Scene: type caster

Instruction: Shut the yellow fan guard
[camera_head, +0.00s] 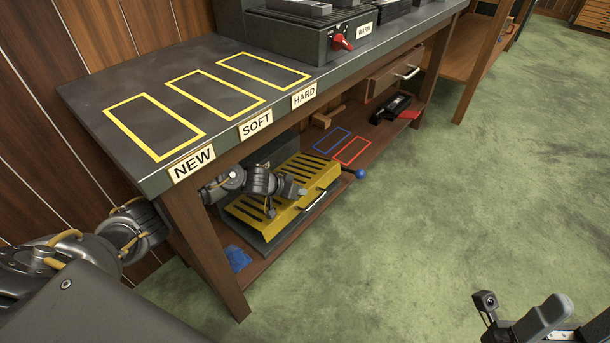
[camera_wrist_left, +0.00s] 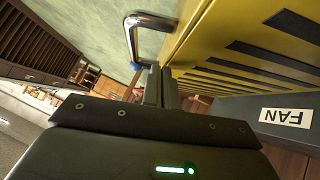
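The yellow fan guard (camera_head: 284,193) is a slotted panel with a metal handle (camera_head: 315,200) along its front edge. It is on the shelf under the bench, over a dark grey housing (camera_head: 258,238). I cannot tell how far it is open. My left gripper (camera_head: 292,188) is over the guard, partly covering it. In the left wrist view its fingers (camera_wrist_left: 161,86) look shut together and empty, beside the guard (camera_wrist_left: 240,40) and just below the handle (camera_wrist_left: 134,42). Contact is unclear. A FAN label (camera_wrist_left: 288,117) is on the housing. My right gripper (camera_head: 548,320) is at the lower right, partly cut off.
The bench top (camera_head: 110,90) is above the left arm, with NEW, SOFT and HARD labels on its edge. A bench leg (camera_head: 210,245) stands left of the guard. A blue ball knob (camera_head: 360,174) sticks out at its right. The green floor (camera_head: 430,220) in front is clear.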

